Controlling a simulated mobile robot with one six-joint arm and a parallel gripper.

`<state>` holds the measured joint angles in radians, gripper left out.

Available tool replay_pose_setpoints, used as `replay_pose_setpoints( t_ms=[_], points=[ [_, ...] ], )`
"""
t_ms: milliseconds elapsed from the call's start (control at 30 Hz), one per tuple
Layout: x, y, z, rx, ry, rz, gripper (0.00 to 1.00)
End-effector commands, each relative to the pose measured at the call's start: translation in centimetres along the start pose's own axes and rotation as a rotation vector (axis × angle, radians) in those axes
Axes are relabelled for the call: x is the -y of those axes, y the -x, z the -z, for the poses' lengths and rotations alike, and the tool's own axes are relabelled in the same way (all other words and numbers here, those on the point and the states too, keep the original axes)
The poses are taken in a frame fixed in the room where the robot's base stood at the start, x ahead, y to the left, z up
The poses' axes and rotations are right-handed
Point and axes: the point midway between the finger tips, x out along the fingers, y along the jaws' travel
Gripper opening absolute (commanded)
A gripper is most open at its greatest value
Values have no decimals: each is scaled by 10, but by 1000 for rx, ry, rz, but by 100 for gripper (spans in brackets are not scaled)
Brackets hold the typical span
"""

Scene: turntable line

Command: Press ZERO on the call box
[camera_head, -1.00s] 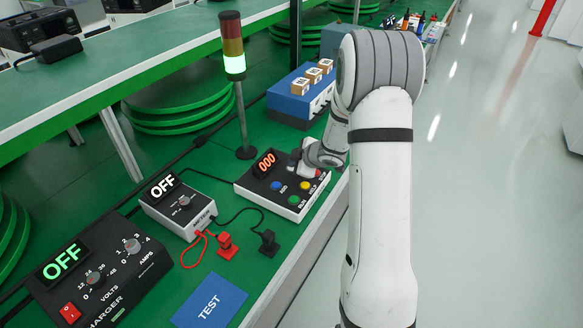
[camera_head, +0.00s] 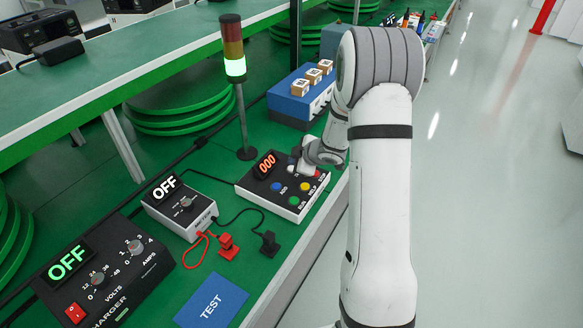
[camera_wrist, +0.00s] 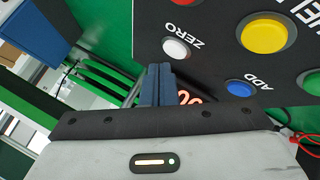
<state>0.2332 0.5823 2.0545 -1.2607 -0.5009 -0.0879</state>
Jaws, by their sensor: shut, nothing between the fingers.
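The call box (camera_head: 262,203) is a dark-topped box on the green bench, its orange display reading 000. Its white ZERO button (camera_wrist: 175,48) shows in the wrist view beside the ZERO label. In the same view are a yellow button (camera_wrist: 265,36), a blue ADD button (camera_wrist: 238,88) and parts of a red and a green button. My gripper (camera_wrist: 158,70) is shut and empty, its blue fingertips just below the white button in the picture. I see no clear contact. In the head view my gripper (camera_head: 296,160) is over the box's far end, hiding part of it.
A signal post (camera_head: 235,68) with its lowest section lit stands behind the box. A blue case (camera_head: 288,104) with small cartons is beyond it. A meter reading OFF (camera_head: 178,207), a charger (camera_head: 120,262) and loose plugs lie nearer. The aisle floor is clear at right.

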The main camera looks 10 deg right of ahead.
Motion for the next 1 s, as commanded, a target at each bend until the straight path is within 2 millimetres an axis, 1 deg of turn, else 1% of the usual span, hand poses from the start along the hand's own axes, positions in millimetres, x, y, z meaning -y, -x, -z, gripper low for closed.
replay_pose_setpoints(
  t_ms=[167,567,1000],
  points=[
    [-6,8,6,0,0,0,0],
    [-26,35,26,0,0,0,0],
    [-25,35,25,0,0,0,0]
  ],
)
